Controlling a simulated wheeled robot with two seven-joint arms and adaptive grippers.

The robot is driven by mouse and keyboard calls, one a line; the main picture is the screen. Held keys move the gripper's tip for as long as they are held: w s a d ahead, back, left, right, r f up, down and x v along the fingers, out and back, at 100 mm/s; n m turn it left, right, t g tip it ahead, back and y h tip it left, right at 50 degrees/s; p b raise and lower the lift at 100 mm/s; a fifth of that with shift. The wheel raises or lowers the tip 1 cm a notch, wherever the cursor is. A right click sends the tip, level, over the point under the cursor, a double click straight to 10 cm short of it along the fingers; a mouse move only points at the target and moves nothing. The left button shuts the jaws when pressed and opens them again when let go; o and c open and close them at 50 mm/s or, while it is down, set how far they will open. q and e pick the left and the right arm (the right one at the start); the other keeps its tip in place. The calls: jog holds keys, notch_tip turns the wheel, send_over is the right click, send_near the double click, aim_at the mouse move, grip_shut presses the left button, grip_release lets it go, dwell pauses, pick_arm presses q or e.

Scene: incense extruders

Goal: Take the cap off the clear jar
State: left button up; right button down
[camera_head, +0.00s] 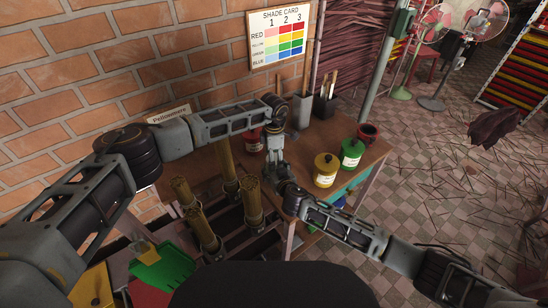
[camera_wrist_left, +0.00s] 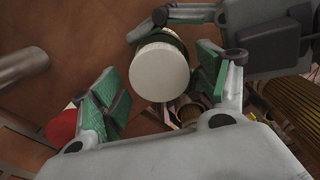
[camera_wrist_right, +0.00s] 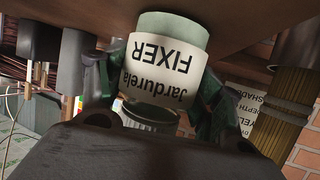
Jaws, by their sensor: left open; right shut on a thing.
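The jar (camera_wrist_right: 165,70) shows upside down in the right wrist view, with a pale grey-green body and a white label reading "Jardurela FIXER". My right gripper (camera_wrist_right: 160,85) is shut on its sides, one finger on each side. A ribbed cap (camera_wrist_right: 150,116) shows at the jar's lower end in that view. In the left wrist view the cap (camera_wrist_left: 159,72) is a round white disc seen from above. My left gripper (camera_wrist_left: 160,80) is open, its green-padded fingers on either side of the cap, apparently apart from it. In the head view the grippers and arms mostly hide the jar.
On the brown table (camera_head: 318,140) stand a yellow jar (camera_head: 326,170), a green jar (camera_head: 351,153), a dark red pot (camera_head: 367,133), a red jar (camera_head: 251,140) and a grey cylinder (camera_head: 301,112). Several bamboo-like bundles (camera_head: 205,230) stand at the left. Floor at right is mostly open.

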pick_arm(q)
jog(key=shift+r, duration=2.25)
jog(key=shift+c, duration=0.2)
